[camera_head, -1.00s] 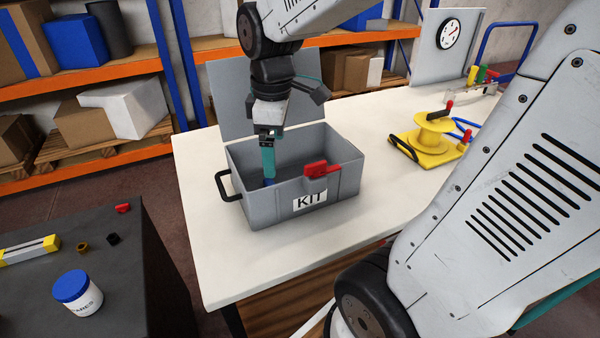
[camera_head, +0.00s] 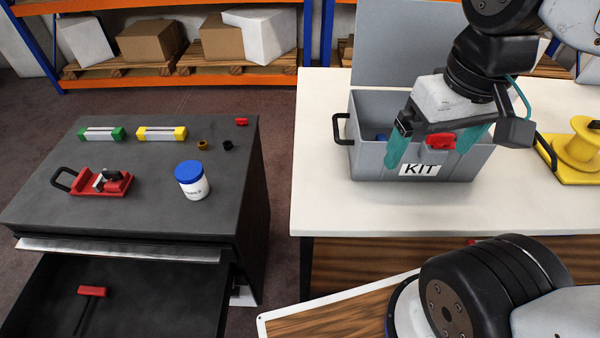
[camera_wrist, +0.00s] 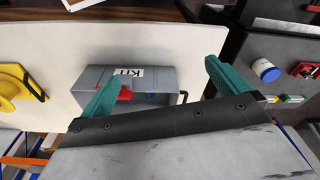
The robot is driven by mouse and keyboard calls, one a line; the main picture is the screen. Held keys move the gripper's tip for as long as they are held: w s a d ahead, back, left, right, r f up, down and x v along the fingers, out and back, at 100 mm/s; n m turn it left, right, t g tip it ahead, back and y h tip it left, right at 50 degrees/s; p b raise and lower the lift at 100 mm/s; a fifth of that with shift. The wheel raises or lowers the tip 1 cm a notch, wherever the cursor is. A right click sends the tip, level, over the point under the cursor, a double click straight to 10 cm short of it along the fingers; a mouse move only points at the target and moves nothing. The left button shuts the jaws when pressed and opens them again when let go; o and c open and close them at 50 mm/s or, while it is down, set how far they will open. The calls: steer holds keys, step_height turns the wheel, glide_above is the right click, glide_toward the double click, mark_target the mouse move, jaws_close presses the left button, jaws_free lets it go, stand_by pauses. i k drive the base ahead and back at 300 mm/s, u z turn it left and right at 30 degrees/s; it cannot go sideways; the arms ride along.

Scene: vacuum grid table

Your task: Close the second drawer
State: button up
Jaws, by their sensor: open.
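A dark drawer (camera_head: 150,305) is pulled out of the black cabinet (camera_head: 130,215) at lower left in the head view. It sits below a silver handle strip (camera_head: 120,250) along the cabinet's upper front. A red-headed hammer (camera_head: 91,292) lies in it. The drawer's front is cut off by the picture's lower edge. My gripper (camera_head: 429,157) is open and empty, with teal fingers apart, in front of the grey KIT box and well to the right of the drawer. The fingers also show in the wrist view (camera_wrist: 163,75), with the KIT box beyond them.
The open KIT box (camera_head: 365,150) stands on the white table (camera_head: 330,205), with a yellow spool (camera_head: 578,155) to its right. A blue-lidded jar (camera_head: 192,180) and a red tool (camera_head: 100,182) stand on the cabinet. A floor gap separates cabinet and table.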

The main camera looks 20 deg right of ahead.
mark_target(145, 298)
steer(key=k, duration=1)
steer(key=z, duration=1)
steer(key=i, duration=0.9)
steer(key=u, duration=3.15)
steer(key=i, duration=0.5)
